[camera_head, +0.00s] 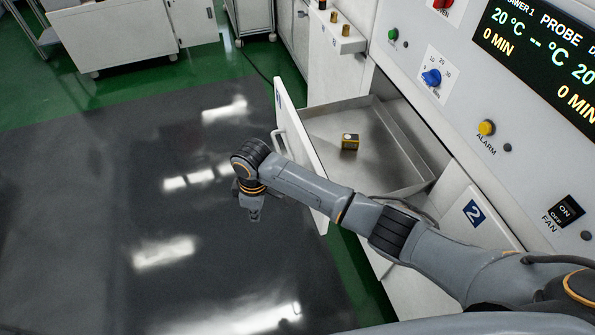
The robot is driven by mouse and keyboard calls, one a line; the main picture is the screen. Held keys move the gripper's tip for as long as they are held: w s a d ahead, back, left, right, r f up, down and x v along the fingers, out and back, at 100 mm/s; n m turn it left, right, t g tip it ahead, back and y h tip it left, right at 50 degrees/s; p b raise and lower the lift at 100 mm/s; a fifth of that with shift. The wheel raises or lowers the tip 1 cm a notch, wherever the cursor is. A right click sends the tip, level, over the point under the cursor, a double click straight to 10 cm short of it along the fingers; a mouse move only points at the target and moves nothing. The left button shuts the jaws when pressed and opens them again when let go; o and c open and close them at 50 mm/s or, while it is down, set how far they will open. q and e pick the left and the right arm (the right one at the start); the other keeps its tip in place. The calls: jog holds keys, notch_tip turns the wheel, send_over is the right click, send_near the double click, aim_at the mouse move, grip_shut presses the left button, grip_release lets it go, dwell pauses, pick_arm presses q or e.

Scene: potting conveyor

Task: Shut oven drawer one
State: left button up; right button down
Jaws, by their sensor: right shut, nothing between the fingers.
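The oven drawer (385,165) stands pulled out from the white oven, with its metal tray exposed. Its white front panel (290,128) faces left and carries a handle (276,143) and a small blue label that I cannot read clearly. A small black and yellow box (350,141) sits inside the tray. My right arm reaches across the drawer's near side. My right gripper (254,215) points down over the floor, left of the front panel and apart from it; it is shut and empty. My left gripper is not in view.
A panel labelled 2 (474,213) is on the oven beside the open drawer. The control panel with an alarm button (487,127) is at the upper right. White cabinets (125,36) stand at the back. The dark floor mat (90,200) at left is clear.

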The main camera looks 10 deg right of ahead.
jog(key=w+d+r+n+h, duration=0.2)
jog(key=r+h, duration=0.1)
jog(key=r, duration=0.6)
jog(key=w+d+r+n+h, duration=0.1)
jog(key=d+r+n+h, duration=0.15)
jog(key=r, duration=0.55)
jog(key=p+x, duration=0.1)
jog(key=x, duration=0.2)
jog(key=d+p+x, duration=0.1)
jog(key=x, duration=0.2)
jog(key=d+p+x, duration=0.1)
jog(key=x, duration=0.3)
jog(key=shift+w+r, duration=0.3)
jog(key=shift+r, duration=0.05)
jog(key=shift+d+f+n, duration=0.15)
jog(key=shift+d+n, duration=0.1)
jog(key=shift+d, duration=0.6)
jog(key=shift+d+p, duration=0.1)
jog(key=shift+p, duration=0.25)
